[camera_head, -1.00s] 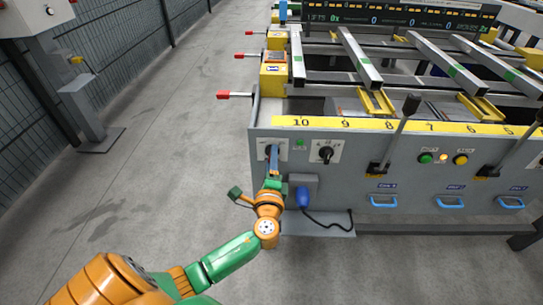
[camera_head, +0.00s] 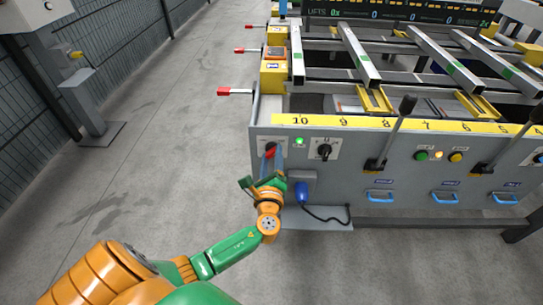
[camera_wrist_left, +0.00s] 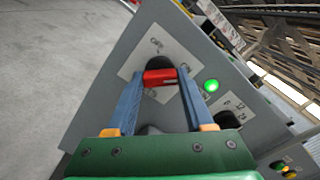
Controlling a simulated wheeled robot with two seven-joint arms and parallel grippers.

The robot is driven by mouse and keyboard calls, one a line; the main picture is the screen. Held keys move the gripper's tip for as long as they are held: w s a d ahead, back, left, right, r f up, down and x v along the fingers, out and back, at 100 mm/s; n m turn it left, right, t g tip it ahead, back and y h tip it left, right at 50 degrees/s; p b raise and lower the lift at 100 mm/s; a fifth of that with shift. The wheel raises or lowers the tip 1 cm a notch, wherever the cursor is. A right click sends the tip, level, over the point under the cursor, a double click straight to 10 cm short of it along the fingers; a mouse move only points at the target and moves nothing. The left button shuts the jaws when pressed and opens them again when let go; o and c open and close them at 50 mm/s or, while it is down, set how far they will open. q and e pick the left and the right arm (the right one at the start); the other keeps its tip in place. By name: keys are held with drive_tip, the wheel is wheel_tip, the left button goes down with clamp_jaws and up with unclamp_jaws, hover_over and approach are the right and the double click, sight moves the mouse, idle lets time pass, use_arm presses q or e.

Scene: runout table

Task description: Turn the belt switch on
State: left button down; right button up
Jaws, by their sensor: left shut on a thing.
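The belt switch (camera_head: 269,153) is a red handle on a black round base, on a pale plate at the left end of the grey panel. My left gripper (camera_head: 270,156) reaches it from the front, with one blue finger on each side. In the left wrist view the red handle (camera_wrist_left: 160,77) lies across between the two fingertips, and my left gripper (camera_wrist_left: 159,82) is shut on it. The green lamp (camera_head: 299,141) beside the switch glows bright; it also glows in the wrist view (camera_wrist_left: 211,86). My right gripper is not in view.
A black rotary knob (camera_head: 324,150) sits just right of the switch. A grey box with a blue plug (camera_head: 302,193) and cable is below. A tall lever (camera_head: 393,140) stands out further right.

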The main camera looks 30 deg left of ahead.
use_arm(q)
drive_tip(key=shift+f, duration=0.15)
drive_tip(key=shift+c, duration=1.4)
unclamp_jaws()
drive_tip(key=v, duration=0.7)
drive_tip(key=shift+d, duration=0.1)
